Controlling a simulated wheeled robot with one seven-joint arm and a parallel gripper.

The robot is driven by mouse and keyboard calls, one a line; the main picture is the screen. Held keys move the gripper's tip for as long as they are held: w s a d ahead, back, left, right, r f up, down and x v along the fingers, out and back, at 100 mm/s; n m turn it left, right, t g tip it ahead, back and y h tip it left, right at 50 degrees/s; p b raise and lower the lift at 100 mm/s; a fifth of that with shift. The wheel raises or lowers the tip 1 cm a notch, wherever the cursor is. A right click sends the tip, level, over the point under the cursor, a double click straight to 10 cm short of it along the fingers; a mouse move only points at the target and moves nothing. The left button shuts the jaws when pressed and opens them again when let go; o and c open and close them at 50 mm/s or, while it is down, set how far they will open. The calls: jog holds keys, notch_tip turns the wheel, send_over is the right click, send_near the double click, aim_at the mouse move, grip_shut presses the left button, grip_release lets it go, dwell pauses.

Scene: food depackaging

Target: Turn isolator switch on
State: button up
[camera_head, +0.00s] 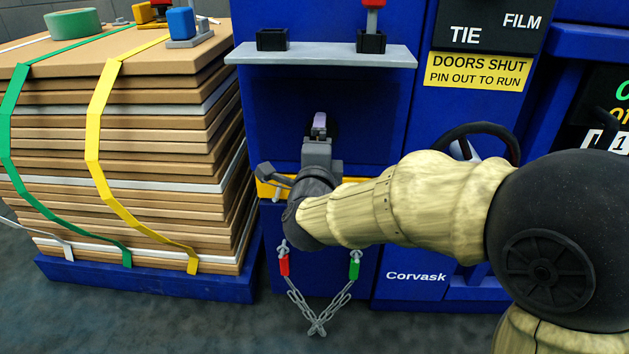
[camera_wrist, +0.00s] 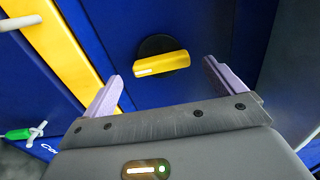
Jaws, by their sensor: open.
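The isolator switch (camera_wrist: 161,64) is a yellow bar handle on a round black base, set on a blue panel (camera_wrist: 200,28). It shows in the wrist view, ahead of my gripper and between the lines of its fingers. A pale mark sits at the left end of the handle. My gripper (camera_wrist: 165,88) is open, with one pale purple finger on each side and nothing between them. The fingertips look short of the handle; contact cannot be made out. In the head view my gripper (camera_head: 320,122) points into the blue cabinet's recess, and it hides most of the switch.
A grey shelf (camera_head: 320,55) juts out above my gripper. A yellow strip (camera_head: 268,188) crosses the cabinet below the recess. Chains with a red tag (camera_head: 284,265) and a green tag (camera_head: 354,270) hang lower. Stacked cardboard (camera_head: 150,150) stands close on the left. A black handwheel (camera_head: 490,132) is on the right.

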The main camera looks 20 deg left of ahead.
jog(key=p+v, duration=0.3)
jog(key=v, duration=1.1)
jog(key=shift+s, duration=0.15)
jog(key=shift+p, duration=0.3)
